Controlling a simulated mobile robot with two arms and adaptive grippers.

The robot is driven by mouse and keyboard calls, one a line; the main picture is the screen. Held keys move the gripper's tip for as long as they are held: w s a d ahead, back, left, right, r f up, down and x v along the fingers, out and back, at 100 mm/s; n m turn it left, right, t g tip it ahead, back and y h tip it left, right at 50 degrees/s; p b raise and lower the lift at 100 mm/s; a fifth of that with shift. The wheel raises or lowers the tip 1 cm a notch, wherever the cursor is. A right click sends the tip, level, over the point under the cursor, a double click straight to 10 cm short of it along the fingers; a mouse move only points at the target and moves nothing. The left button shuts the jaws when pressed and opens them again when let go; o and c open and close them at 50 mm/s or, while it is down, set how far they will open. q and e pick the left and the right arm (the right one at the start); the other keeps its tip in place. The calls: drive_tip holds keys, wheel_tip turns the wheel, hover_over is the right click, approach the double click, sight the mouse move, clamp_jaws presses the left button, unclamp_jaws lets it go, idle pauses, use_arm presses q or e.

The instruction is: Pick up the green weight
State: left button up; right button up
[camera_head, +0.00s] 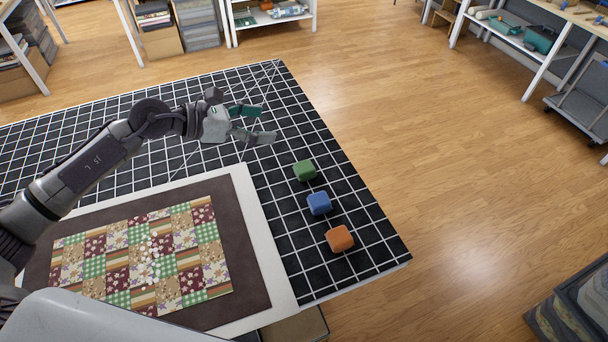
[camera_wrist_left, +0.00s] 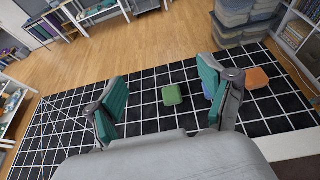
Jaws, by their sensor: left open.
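The green weight (camera_head: 304,170) is a small rounded cube on the black gridded table top, the farthest of a row of weights. In the left wrist view the green weight (camera_wrist_left: 172,95) lies beyond and between the open fingers. My left gripper (camera_head: 260,124) is open and empty, above the table, up and to the left of the green weight and apart from it. Its teal finger pads show in the left wrist view (camera_wrist_left: 165,100). My right gripper is not in view.
A blue weight (camera_head: 319,203) and an orange weight (camera_head: 340,238) sit in line nearer than the green one. A patchwork quilt (camera_head: 205,245) lies on a brown mat (camera_head: 255,285) at the left. The gridded table (camera_head: 365,225) ends just right of the weights. Shelves stand farther back.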

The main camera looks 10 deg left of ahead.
use_arm(q)
drive_tip(key=b, duration=1.4)
approach(306, 165)
drive_tip(key=p+x, duration=0.1)
drive_tip(key=x, duration=0.2)
drive_tip(key=p+x, duration=0.1)
drive_tip(key=x, duration=0.3)
drive_tip(key=shift+s+d, duration=0.2)
drive_tip(key=shift+s, duration=0.2)
drive_tip(key=x, duration=0.2)
drive_tip(key=p+x, duration=0.1)
drive_tip(key=x, duration=0.2)
drive_tip(key=shift+w+a+f+p, duration=0.1)
drive_tip(key=shift+w+f+p, duration=0.1)
drive_tip(key=shift+w+p, duration=0.15)
drive_tip(key=c, duration=1.3)
drive_tip(key=shift+r, duration=0.1)
drive_tip(key=shift+c, duration=1)
